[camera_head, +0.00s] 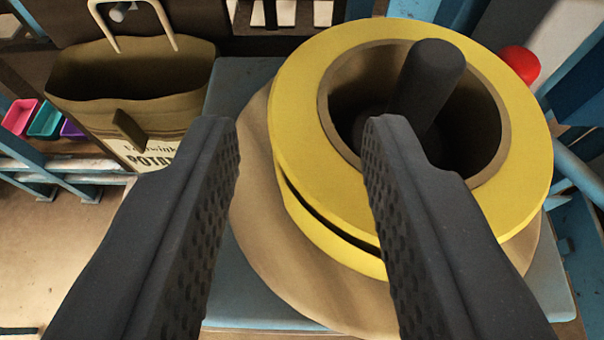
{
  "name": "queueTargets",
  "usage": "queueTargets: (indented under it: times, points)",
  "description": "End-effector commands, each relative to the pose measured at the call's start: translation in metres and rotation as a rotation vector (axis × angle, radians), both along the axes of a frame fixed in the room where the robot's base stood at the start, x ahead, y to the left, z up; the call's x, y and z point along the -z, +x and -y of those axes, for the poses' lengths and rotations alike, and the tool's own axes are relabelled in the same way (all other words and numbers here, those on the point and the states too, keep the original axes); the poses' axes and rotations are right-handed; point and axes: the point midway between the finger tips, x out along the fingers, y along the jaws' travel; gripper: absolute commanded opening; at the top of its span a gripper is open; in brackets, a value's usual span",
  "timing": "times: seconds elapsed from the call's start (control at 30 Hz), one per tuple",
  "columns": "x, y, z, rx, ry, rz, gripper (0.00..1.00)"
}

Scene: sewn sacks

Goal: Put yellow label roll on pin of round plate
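The yellow label roll (300,110) lies flat around the dark pin (430,85), which stands up through the roll's wide brown core. The round plate (262,225) is tan and shows beneath the roll, mostly at the left and front. A dark slit runs along the roll's near side; I cannot tell whether the roll's underside rests fully on the plate. My gripper (302,125) is open, with its two dark, ridged fingers wide apart and nothing held between them. The right finger hides part of the roll's near side; I cannot tell whether it touches.
The plate stands on a blue-grey tabletop (235,90). An olive sack (130,85) with pale handles and a printed label stands at the left. Small coloured trays (45,118) sit on a shelf further left. A red ball (520,63) and blue framework are at the right.

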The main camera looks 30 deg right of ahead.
Motion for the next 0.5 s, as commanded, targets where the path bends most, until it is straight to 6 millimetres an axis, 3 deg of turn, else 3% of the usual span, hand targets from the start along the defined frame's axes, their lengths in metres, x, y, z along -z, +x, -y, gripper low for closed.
queueTargets:
  times: [0.5]
  points:
    - [-0.027, -0.051, -0.032, 0.001, -0.002, 0.004, 0.34]
